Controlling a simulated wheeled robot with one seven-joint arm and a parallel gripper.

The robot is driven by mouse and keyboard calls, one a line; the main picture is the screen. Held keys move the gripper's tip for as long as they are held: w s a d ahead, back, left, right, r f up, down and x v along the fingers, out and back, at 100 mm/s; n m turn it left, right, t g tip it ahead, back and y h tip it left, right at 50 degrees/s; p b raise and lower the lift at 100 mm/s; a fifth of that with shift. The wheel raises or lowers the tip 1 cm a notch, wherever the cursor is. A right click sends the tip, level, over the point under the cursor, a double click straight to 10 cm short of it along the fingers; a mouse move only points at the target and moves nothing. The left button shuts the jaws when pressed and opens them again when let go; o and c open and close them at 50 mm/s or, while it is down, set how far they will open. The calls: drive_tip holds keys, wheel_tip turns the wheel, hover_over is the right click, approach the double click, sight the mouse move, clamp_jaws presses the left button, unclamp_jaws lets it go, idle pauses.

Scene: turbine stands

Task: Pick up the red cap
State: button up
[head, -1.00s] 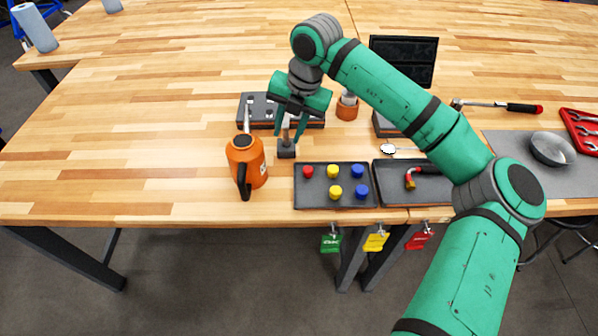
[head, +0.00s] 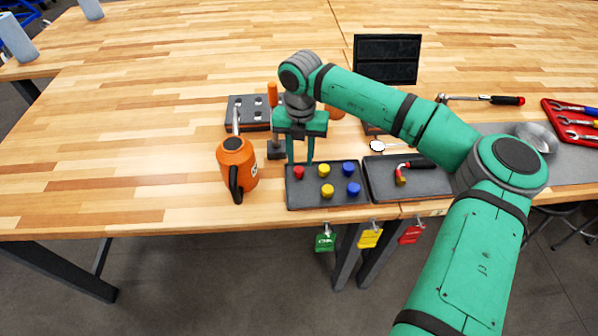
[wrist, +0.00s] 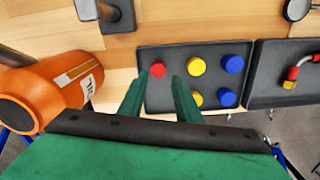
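The red cap (head: 299,172) sits at the back left of a dark tray (head: 318,200). In the wrist view the red cap (wrist: 158,70) lies just beyond and between my two fingertips. My gripper (head: 300,161) points down, open and empty, just above and behind the red cap in the head view. The gripper's two green fingers (wrist: 158,80) are apart in the wrist view. I cannot tell the exact height of the fingertips above the cap.
Yellow caps (head: 324,170) and blue caps (head: 349,169) share the tray. An orange jug (head: 238,160) stands to its left, and a second tray (head: 385,192) holding a red-handled item adjoins on the right. A block with an upright orange-handled tool (head: 273,97) stands behind.

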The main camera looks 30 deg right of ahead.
sight(299, 169)
drive_tip(key=shift+w+a+f, duration=0.1)
drive_tip(key=shift+w+f, duration=0.05)
drive_tip(key=shift+f, duration=2.2)
clamp_jaws()
drive_tip(key=shift+r, duration=0.15)
drive_tip(key=shift+r, duration=0.55)
drive_tip(key=s+d+r, duration=0.7)
drive_tip(key=s+r, duration=0.4)
drive_tip(key=shift+s+d+r, duration=0.2)
drive_tip(key=shift+d+r, duration=0.15)
drive_tip(key=shift+d, duration=0.05)
